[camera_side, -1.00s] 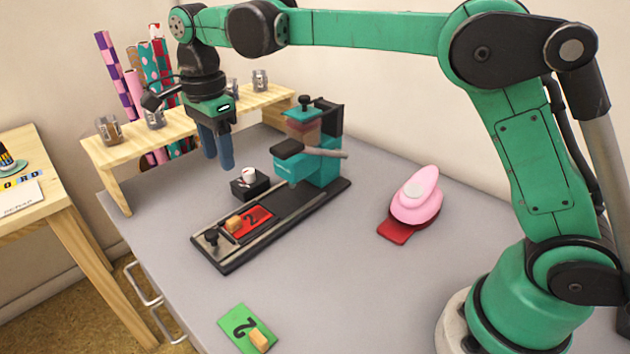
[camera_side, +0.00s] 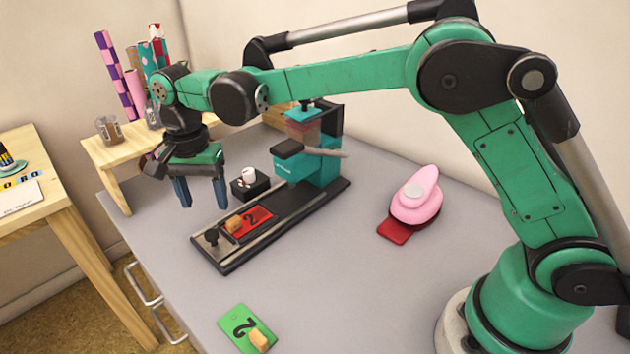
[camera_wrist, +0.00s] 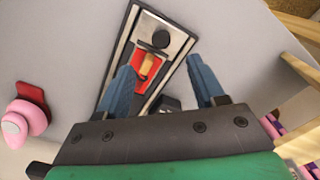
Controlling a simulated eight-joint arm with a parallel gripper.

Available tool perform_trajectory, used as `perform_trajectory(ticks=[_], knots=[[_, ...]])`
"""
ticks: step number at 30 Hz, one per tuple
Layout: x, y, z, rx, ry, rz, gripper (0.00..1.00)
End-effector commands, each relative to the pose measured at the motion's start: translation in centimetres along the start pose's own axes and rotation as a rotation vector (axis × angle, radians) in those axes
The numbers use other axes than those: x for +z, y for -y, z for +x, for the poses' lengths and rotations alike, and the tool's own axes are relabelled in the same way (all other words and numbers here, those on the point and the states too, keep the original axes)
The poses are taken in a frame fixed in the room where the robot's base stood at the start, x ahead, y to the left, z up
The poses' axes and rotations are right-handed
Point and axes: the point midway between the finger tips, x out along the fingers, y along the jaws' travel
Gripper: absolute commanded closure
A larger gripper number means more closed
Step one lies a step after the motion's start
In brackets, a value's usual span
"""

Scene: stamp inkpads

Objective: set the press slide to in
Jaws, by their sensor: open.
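The press (camera_side: 310,165) is teal and black, with a lever handle, and stands at the far end of a black base with rails (camera_side: 283,222). The press slide (camera_side: 229,236) is at the near end of the rails, out from under the press head. It has a black knob (camera_side: 212,237) and carries a red plate (camera_side: 251,220) marked 2 with a wooden block. The knob also shows in the wrist view (camera_wrist: 161,38). My gripper (camera_side: 204,204) is open and empty, above and to the left of the slide, apart from it. In the wrist view its blue fingers straddle the slide area.
A green plate marked 2 (camera_side: 240,328) lies at the front. A pink punch (camera_side: 415,195) with a red piece is on the right. A small black box with a white knob (camera_side: 249,181) stands beside the base. A wooden shelf (camera_side: 110,160) is behind.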

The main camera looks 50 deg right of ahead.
Motion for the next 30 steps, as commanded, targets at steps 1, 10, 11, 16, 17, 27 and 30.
perform_trajectory(ticks=[1,10,11,16,17,27,30], knots=[[0.3,0.2,0.6,0.0,0.0,-0.056,0.38],[0.5,0.2,4.7,0.0,0.0,-0.104,0.38],[0.5,0.2,5.0,0.0,0.0,-0.104,0.38],[0.5,0.2,6.3,0.0,0.0,-0.102,0.38],[0.5,0.2,6.4,0.0,0.0,-0.102,0.38],[0.5,0.2,6.5,0.0,0.0,-0.101,0.72],[0.5,0.2,6.5,0.0,0.0,-0.101,1.0]])
